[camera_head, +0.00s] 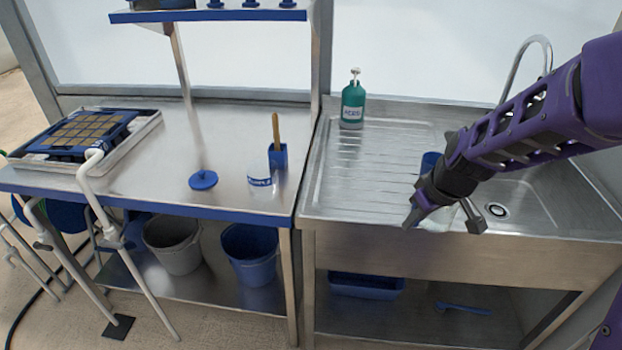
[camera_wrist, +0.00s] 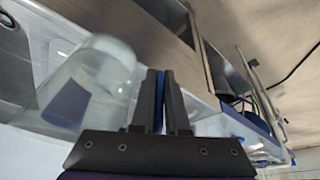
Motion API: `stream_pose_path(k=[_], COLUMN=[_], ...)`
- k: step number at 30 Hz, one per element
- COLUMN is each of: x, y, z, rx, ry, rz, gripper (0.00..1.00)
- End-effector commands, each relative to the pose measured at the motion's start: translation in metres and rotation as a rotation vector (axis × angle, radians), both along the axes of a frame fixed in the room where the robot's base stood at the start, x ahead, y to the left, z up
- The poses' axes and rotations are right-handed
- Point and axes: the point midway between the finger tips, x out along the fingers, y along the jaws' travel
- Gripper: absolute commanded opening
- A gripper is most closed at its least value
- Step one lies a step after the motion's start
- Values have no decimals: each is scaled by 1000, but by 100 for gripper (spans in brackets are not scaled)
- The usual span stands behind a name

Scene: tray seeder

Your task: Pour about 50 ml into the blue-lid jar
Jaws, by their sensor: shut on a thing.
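The open clear jar (camera_head: 260,187) with a blue label stands on the steel bench near its front right. A round blue lid (camera_head: 203,179) lies on the bench left of it. My gripper (camera_head: 443,220) is over the sink's front, right of the jar and well apart from it. In the wrist view its fingers (camera_wrist: 162,100) are nearly together on a thin blue part beside a clear vessel (camera_wrist: 103,75). This looks like the vessel's handle. Little of the vessel shows in the head view, behind my gripper. I cannot tell its fill level.
A green bottle (camera_head: 352,104) stands at the back of the drainboard (camera_head: 345,165). A blue holder (camera_head: 277,158) with a wooden stick is behind the jar. A seed tray (camera_head: 85,135) is at the far left. A shelf (camera_head: 205,15) overhangs the bench. A tap (camera_head: 541,45) rises behind my arm.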

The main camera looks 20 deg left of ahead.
Motion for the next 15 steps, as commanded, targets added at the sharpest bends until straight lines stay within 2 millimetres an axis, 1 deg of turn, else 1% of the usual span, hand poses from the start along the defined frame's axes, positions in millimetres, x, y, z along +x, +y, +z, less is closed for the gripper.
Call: stream_pose_path(k=[1,3,9,12,15], x=[1,4,9,11,13], y=[-13,-32,-81,-101,-115], z=[-5,-11,-28,-34,-38], rx=[-2,-2,6,8,11], ry=[-1,-1,-10,-16,-24], rz=[-77,-192,-506,-632,-721], gripper=[0,0,0,0,0])
